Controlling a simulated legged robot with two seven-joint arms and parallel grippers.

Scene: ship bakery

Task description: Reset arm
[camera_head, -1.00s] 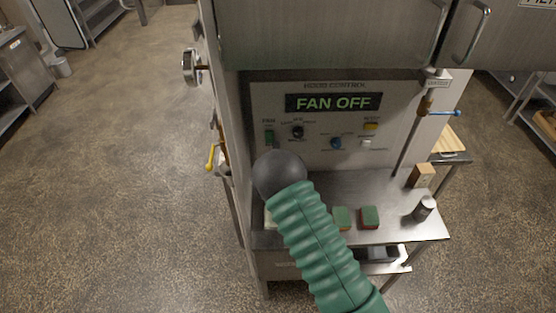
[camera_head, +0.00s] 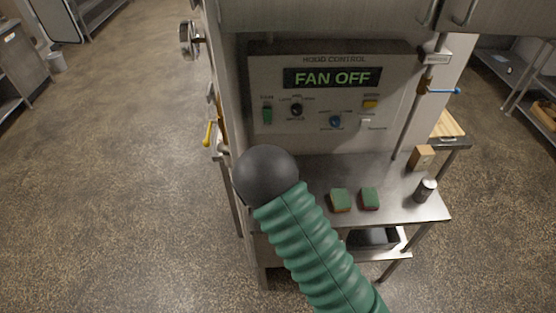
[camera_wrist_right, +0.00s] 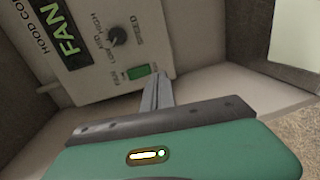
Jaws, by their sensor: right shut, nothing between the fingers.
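My right arm shows in the head view as a ribbed green sleeve (camera_head: 318,250) ending in a dark ball (camera_head: 266,175), in front of the left end of the steel shelf. The gripper itself is hidden there. In the right wrist view my right gripper (camera_wrist_right: 158,82) is shut and empty, its fingers pointing towards the hood control panel (camera_wrist_right: 100,30) near the green fan switch (camera_wrist_right: 139,72). I cannot tell whether they touch the panel. The panel also shows in the head view (camera_head: 290,140), with its display (camera_head: 332,78) reading FAN OFF. My left gripper is not in view.
Two green-topped sponges (camera_head: 340,200) (camera_head: 370,198), a wooden block (camera_head: 422,157) and a metal shaker (camera_head: 426,190) stand on the steel shelf (camera_head: 400,213). A handwheel (camera_head: 189,39) and a yellow lever (camera_head: 208,133) stick out at the left. The floor to the left is open.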

